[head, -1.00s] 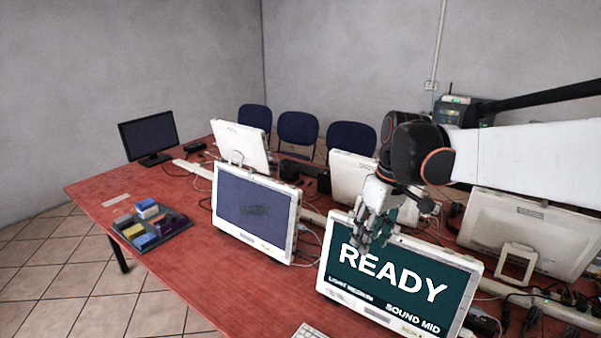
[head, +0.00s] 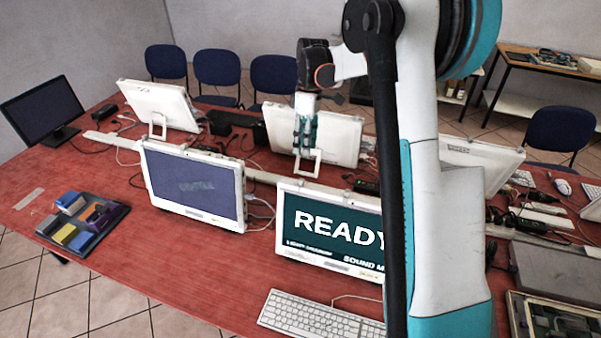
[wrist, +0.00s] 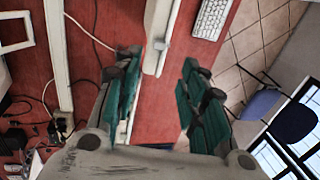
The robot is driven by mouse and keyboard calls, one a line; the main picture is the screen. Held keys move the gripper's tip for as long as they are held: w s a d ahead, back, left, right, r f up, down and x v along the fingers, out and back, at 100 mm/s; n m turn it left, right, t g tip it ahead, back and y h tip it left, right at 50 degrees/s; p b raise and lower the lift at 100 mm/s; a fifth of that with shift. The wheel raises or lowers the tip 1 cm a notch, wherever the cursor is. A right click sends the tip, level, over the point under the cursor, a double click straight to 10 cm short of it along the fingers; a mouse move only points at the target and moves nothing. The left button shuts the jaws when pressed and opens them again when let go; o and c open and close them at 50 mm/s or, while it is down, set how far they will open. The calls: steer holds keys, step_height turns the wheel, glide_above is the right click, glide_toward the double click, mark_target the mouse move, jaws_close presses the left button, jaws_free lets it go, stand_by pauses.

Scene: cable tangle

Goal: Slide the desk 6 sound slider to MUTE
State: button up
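The white-framed monitor with the READY screen (head: 325,232) stands at the front of the red table. Its screen reads "LIGHT MEDIUM" at lower left and "SOUND M", cut off by my arm. I cannot make out a sound slider or a desk number; the monitor's right part is hidden. My gripper (head: 305,132) points down above and behind this monitor, in front of another white monitor's back. In the wrist view my gripper (wrist: 160,82) has its teal-padded fingers apart with nothing held. A white monitor's top edge (wrist: 160,30) shows beyond the gap between them.
A white keyboard (head: 318,316) lies in front of the READY monitor. A blue-screened monitor (head: 195,188) stands to its left. A dark tray (head: 90,243) with coloured blocks is at far left. Cables and a white cable channel (head: 263,177) run behind the monitors.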

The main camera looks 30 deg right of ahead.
mark_target(302, 180)
steer(key=f, duration=0.3)
steer(key=s+a+f, duration=0.1)
steer(key=f, duration=0.7)
steer(key=shift+s+a+f+b, duration=0.1)
steer(key=shift+s+a+b, duration=0.2)
steer(key=shift+a+b, duration=0.05)
jaws_close()
